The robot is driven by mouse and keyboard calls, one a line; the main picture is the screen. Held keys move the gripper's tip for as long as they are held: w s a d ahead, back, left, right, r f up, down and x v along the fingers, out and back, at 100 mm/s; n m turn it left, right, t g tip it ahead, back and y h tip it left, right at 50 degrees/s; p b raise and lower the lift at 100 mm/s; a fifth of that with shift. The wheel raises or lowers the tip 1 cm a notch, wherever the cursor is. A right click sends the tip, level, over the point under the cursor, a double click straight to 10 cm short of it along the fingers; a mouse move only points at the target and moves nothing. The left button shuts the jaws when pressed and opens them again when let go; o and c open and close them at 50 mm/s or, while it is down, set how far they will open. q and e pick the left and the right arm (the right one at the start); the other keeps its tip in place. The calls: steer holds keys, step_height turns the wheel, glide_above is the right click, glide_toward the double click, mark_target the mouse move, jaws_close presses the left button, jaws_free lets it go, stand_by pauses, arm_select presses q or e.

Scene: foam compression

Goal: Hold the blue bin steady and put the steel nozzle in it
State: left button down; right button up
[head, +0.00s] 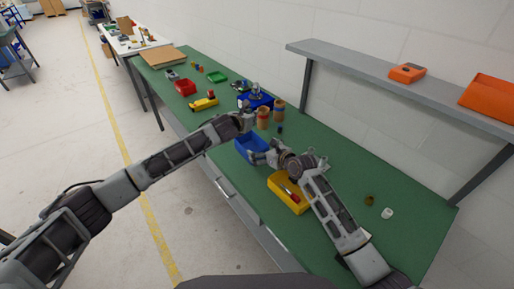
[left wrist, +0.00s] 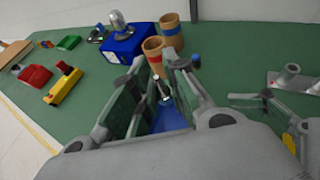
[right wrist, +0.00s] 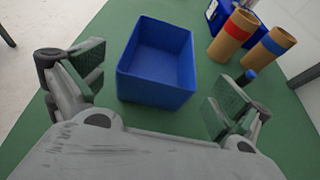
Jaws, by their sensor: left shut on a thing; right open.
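The blue bin (head: 250,147) stands on the green bench and looks empty in the right wrist view (right wrist: 157,70). My left gripper (head: 247,122) is over the bin's far side. In the left wrist view, its fingers close on a small shiny metal piece (left wrist: 162,88), which looks like the steel nozzle; the fingers hide most of it. Blue of the bin (left wrist: 171,118) shows below it. My right gripper (head: 262,158) is at the bin's near side. In the right wrist view (right wrist: 158,90) its fingers are wide apart, with the bin's near wall ahead between them.
Two cardboard tubes (head: 263,118) stand just beyond the bin, beside a blue box (head: 258,100) bearing metal parts. A yellow bin (head: 290,203) stands near my right arm. A red bin (head: 185,88) lies farther left. The bench's right part is mostly clear.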

steer(key=shift+x, duration=2.2)
steer(key=c, duration=0.8)
arm_select(q)
steer(key=shift+f, duration=0.2)
